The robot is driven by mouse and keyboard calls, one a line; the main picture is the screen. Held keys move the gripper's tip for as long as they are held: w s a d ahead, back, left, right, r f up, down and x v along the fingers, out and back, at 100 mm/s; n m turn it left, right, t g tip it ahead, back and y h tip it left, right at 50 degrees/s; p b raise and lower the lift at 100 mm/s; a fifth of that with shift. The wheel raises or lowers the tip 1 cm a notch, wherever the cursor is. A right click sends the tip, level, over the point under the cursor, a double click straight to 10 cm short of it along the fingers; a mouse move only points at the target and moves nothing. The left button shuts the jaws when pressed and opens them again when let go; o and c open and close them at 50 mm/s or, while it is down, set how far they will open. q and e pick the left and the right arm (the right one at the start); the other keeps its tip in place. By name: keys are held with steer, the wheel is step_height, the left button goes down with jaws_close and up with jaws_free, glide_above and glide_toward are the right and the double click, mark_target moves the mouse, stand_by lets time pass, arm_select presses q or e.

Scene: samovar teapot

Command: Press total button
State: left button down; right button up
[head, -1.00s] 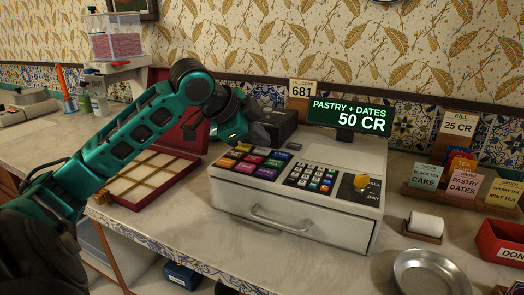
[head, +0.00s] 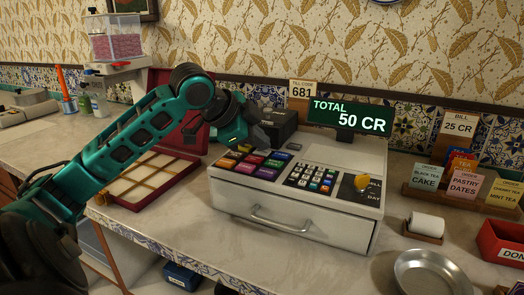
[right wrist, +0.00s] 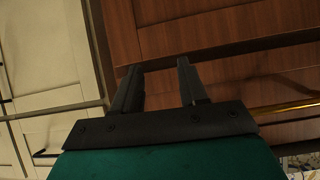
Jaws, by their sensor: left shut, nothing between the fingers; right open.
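The cash register (head: 240,195) stands on the counter with coloured keys (head: 255,162) at its left and a number keypad (head: 311,178) in its middle. Its display (head: 348,116) reads "TOTAL 50 CR". The drawer front is shut. My left gripper (head: 264,141) is shut and empty, over the back left of the register near the rear keys. I cannot tell whether its tips touch a key, and I cannot read the key labels. A small grey key (head: 295,146) shows to its right. My right gripper (right wrist: 158,82) is open and empty, before brown wooden panels in the right wrist view.
A paper roll (head: 426,224), a metal bowl (head: 425,272) and order cards (head: 465,183) are on the right. A black box (head: 282,122) stands behind.

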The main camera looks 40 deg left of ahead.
mark_target(259, 153)
stand_by(0.3)
arm_select(q)
steer(key=shift+r+p, duration=0.75)
steer(key=shift+p, duration=0.2)
step_height(259, 153, up, 5)
steer(key=p, duration=0.5)
steer(key=shift+r, duration=0.1)
stand_by(0.5)
